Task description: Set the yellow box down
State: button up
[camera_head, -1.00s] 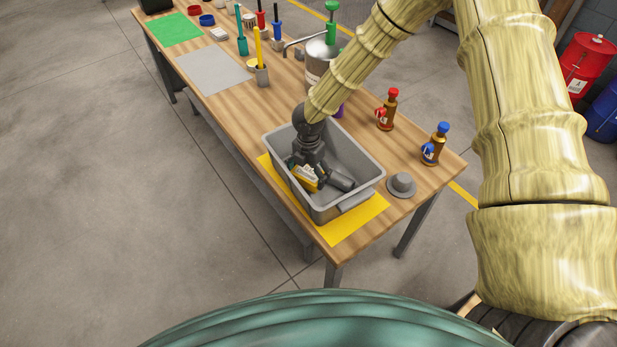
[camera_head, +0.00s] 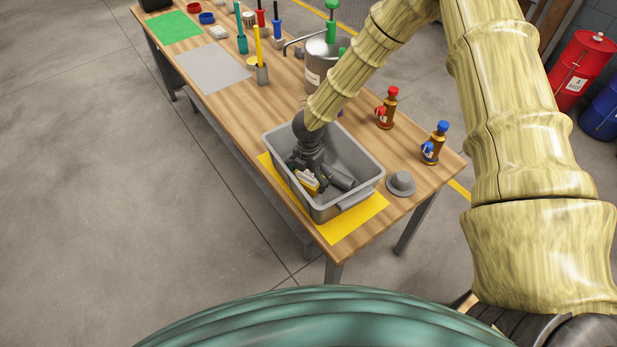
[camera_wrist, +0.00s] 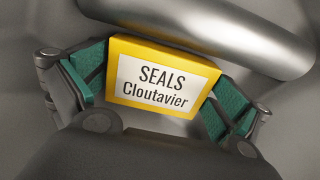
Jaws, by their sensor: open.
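The yellow box (camera_wrist: 123,49) has a white label reading "SEALS Cloutavier". It lies in the grey bin (camera_head: 361,152), where part of its yellow side (camera_head: 312,189) shows in the head view. My gripper (camera_wrist: 160,85) is open and down inside the bin, with its green-padded fingers on either side of the box. The left pad is close to the box's left end and the right pad is near its right end. I cannot tell whether either pad touches it. The box appears to be low in the bin, but its underside is hidden.
A grey metal cylinder (camera_wrist: 220,32) lies in the bin right beside the box. The bin stands on a yellow mat (camera_head: 362,219) at the table's near end. Red-capped (camera_head: 387,108) and blue-capped (camera_head: 435,143) bottles and a grey round object (camera_head: 401,184) stand to its right.

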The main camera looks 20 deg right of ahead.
aim_at(309, 177)
notch_tip(309, 177, up, 12)
jog(key=b, duration=0.3)
dwell(0.6)
jog(key=shift+r, duration=0.1)
